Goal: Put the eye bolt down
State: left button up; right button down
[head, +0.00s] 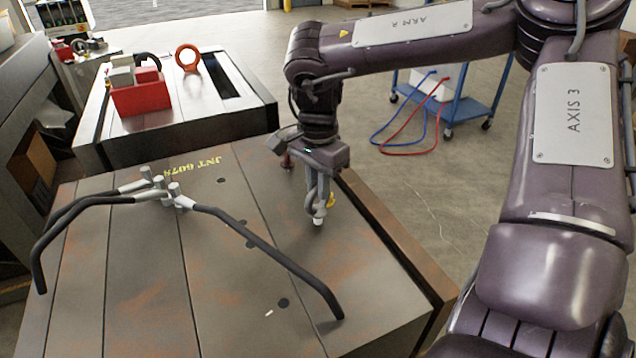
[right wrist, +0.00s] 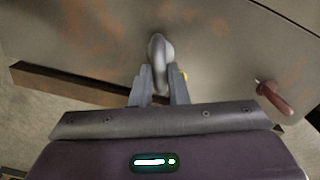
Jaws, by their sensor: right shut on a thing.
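The grey eye bolt (head: 318,221) is held in my right gripper (head: 318,198), over the right part of the near mould base (head: 235,275). Its shank points down, and I cannot tell whether its tip touches the top face. In the right wrist view the eye bolt's ring (right wrist: 160,50) stands between the two fingers of my right gripper (right wrist: 159,82), which is shut on it. My left gripper is not in view.
A bar tool with black handles (head: 270,250) lies across the near base's left and middle. A red-handled item (right wrist: 275,98) is near the gripper. The farther base carries a red box (head: 141,93) and an orange-red ring (head: 187,57). A blue cart (head: 460,105) stands behind.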

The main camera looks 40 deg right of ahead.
jog(key=c, duration=1.4)
grip_release()
jog(key=shift+f, duration=0.1)
